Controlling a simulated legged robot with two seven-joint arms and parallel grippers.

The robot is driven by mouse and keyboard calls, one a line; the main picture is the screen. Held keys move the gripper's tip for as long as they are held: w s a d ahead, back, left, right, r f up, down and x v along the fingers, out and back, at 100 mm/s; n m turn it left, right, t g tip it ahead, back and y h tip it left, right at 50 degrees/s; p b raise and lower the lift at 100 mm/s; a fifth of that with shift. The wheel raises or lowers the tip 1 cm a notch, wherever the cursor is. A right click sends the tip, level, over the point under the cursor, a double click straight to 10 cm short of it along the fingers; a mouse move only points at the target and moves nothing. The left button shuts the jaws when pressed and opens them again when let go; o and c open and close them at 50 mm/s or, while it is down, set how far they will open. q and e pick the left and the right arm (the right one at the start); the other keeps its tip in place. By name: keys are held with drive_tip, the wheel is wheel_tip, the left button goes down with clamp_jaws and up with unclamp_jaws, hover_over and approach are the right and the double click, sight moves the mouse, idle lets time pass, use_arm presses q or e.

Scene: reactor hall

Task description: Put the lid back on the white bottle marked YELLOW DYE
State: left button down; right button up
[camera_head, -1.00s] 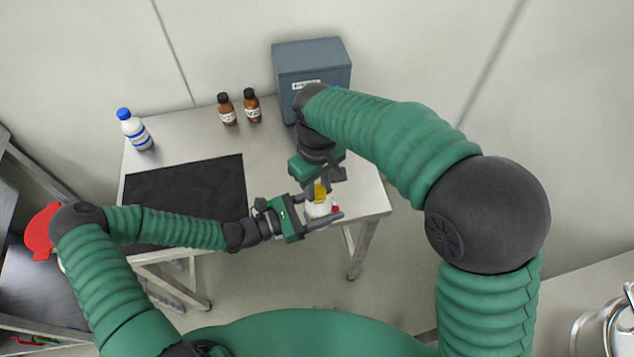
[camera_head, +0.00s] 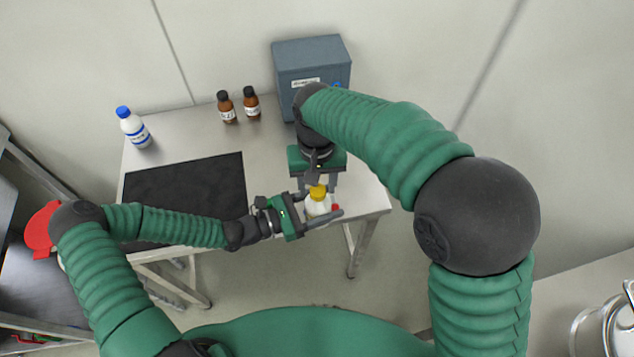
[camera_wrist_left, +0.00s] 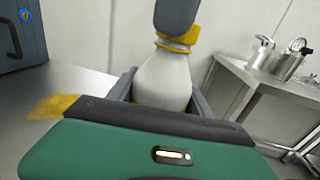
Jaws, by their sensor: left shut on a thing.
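The white bottle (camera_head: 317,208) stands upright between the fingers of my left gripper (camera_head: 318,214), which is shut on it near the table's front right corner. It also shows in the left wrist view (camera_wrist_left: 163,83). Its label is not readable. A yellow lid (camera_head: 318,191) is at the top of the bottle's neck; whether it is fully seated I cannot tell. My right gripper (camera_head: 319,184) points down over the lid, its fingers around or beside it. In the left wrist view a grey finger hides much of the lid (camera_wrist_left: 173,46). Whether these fingers press on it is unclear.
A blue-grey box (camera_head: 312,62) stands at the table's back, behind my right gripper. Two brown bottles (camera_head: 227,107) (camera_head: 251,104) and a white bottle with a blue cap (camera_head: 134,129) stand farther left. A black mat (camera_head: 185,190) lies flat at front left. A metal pot (camera_head: 600,330) is at far right.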

drive_tip(key=shift+o, duration=0.2)
drive_tip(key=shift+r, duration=0.15)
wheel_tip(320, 180, up, 4)
drive_tip(key=shift+r, duration=0.15)
drive_tip(key=shift+c, duration=0.3)
